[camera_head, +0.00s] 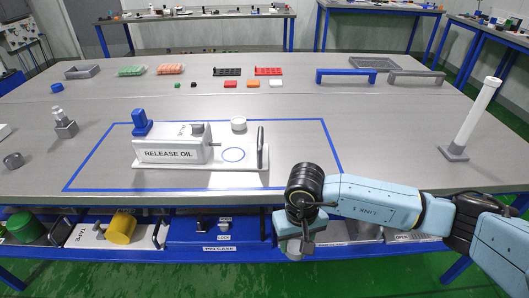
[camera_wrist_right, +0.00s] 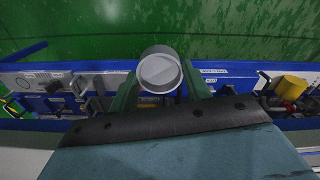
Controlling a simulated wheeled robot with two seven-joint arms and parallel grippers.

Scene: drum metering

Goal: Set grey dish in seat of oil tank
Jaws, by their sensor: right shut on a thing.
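The oil tank (camera_head: 172,145) is a white block labelled RELEASE OIL with a blue knob, on a white base plate. The base plate bears a blue ring (camera_head: 233,155), the seat, which is empty, and an upright black-grey handle beside it. My right gripper (camera_head: 292,236) is in front of the table's front edge, to the right of and nearer than the tank. It is shut on the grey dish (camera_wrist_right: 160,72), a round cup seen between the two fingers in the right wrist view. In the head view the dish (camera_head: 292,249) shows partly below the gripper. My left gripper is out of view.
A white round cap (camera_head: 238,123) stands behind the base plate. Blue tape (camera_head: 325,140) outlines the tank's area. A shelf under the table holds a blue pin case (camera_head: 205,232) and a yellow cylinder (camera_head: 121,228). The tabletop right of the tape is mostly clear up to a white post (camera_head: 474,115).

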